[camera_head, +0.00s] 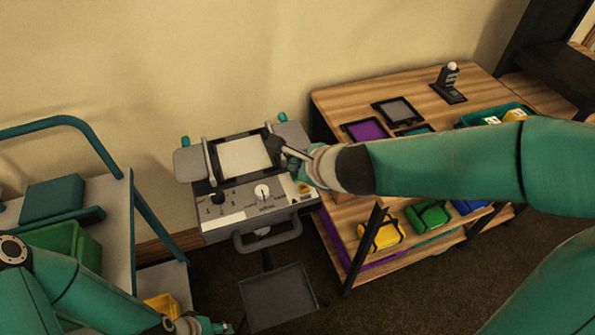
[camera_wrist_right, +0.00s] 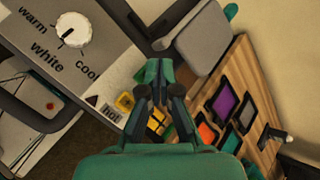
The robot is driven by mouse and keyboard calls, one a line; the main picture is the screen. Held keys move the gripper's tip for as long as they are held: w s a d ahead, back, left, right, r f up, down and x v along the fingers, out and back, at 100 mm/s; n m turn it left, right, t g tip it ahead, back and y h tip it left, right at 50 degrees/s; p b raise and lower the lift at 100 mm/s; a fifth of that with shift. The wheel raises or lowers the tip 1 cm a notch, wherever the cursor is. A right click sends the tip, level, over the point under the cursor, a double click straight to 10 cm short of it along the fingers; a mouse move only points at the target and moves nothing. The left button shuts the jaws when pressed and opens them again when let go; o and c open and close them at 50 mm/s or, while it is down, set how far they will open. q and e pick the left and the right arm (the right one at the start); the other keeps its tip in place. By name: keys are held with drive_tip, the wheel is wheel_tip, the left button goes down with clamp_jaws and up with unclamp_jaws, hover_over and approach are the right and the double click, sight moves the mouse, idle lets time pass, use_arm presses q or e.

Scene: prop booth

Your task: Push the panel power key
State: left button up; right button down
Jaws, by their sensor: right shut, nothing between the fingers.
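The control panel (camera_head: 232,200) is a grey and white unit with a handle at its front; its face also shows in the right wrist view (camera_wrist_right: 98,62). It carries a white round knob (camera_wrist_right: 72,30) marked warm, cool and white. A small yellow key (camera_wrist_right: 125,102) sits near the panel's corner, beside a "hot" label; it also shows in the head view (camera_head: 304,188). My right gripper (camera_head: 278,148) is shut and empty, above the panel's right side. In the right wrist view its fingertips (camera_wrist_right: 158,72) are beside the yellow key; contact cannot be told. My left gripper (camera_head: 205,326) is low at the bottom edge, its fingers unclear.
A wooden shelf unit (camera_head: 345,101) with coloured pads and bins stands to the right. A grey trolley (camera_head: 117,215) with a green bin (camera_head: 66,240) stands at left. Grey padded side pieces (camera_head: 190,164) flank the panel. A dark tray (camera_head: 278,296) is below it.

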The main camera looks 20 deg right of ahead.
drive_tip(key=shift+f, duration=0.15)
idle(0.4)
drive_tip(key=shift+f+b, duration=0.25)
drive_tip(key=shift+b, duration=0.1)
drive_tip(key=shift+r+p, duration=0.45)
drive_tip(key=shift+p, duration=0.1)
drive_tip(key=shift+r, duration=0.1)
wheel_tip(320, 180, up, 6)
drive_tip(key=p, duration=0.6)
idle(0.4)
